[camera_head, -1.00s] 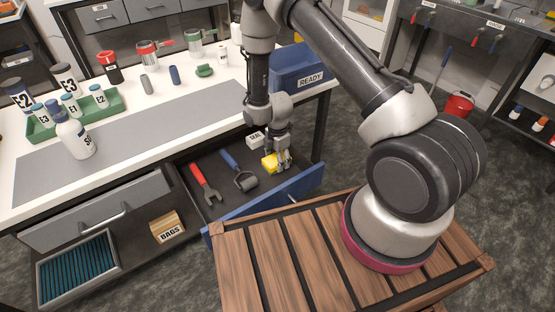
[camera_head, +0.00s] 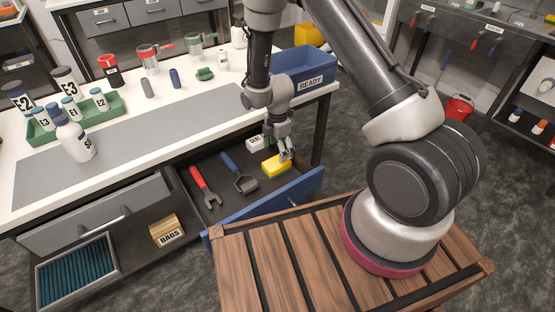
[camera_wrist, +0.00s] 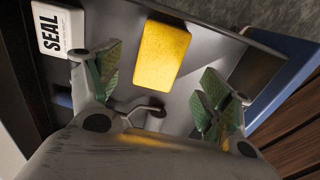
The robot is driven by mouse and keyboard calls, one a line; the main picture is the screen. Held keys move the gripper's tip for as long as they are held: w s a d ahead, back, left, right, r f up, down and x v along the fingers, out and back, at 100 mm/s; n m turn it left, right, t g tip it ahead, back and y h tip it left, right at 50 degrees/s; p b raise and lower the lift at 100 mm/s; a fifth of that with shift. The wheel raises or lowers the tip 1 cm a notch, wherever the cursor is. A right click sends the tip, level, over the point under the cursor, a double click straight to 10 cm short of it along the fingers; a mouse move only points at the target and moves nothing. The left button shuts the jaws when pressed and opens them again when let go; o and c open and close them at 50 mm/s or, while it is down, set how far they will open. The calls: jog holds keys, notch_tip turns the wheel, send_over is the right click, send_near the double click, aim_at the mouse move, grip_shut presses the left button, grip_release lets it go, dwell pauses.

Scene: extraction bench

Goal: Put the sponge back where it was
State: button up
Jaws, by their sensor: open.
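The yellow sponge (camera_head: 276,165) lies flat on the floor of the open blue-fronted drawer (camera_head: 205,206), near its right end. It also shows in the wrist view (camera_wrist: 162,55), whole and uncovered. My gripper (camera_head: 283,157) is above the sponge in the head view. In the wrist view its green-padded fingers (camera_wrist: 157,92) are spread wide with nothing between them, and the sponge lies beyond the fingertips, apart from them.
A white SEAL box (camera_wrist: 58,30) sits in the drawer beside the sponge. The blue READY bin (camera_head: 300,67) stands on the bench above. A slatted wooden surface (camera_head: 290,245) is in front.

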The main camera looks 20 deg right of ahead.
jog(key=s+d+r+m+t, duration=0.1)
jog(key=s+d+r+m, duration=0.15)
jog(key=r, duration=0.85)
jog(key=s+d+r+m, duration=0.2)
jog(key=d+r+m, duration=0.15)
jog(key=r, duration=0.65)
jog(key=s+d+r+m+t, duration=0.15)
jog(key=r+m, duration=0.25)
jog(key=r, duration=0.7)
jog(key=s+d+r+m, duration=0.2)
jog(key=s+r+m, duration=0.1)
jog(key=s, duration=0.4)
jog(key=s+d+r+m+t, duration=0.1)
jog(key=s+d+r+m, duration=0.1)
jog(key=s+r+m, duration=0.2)
jog(key=s+d+r+m, duration=0.3)
jog(key=s+r+m, duration=0.1)
jog(key=s, duration=0.5)
jog(key=shift+s+m+t, duration=0.3)
jog(key=shift+s+t, duration=0.05)
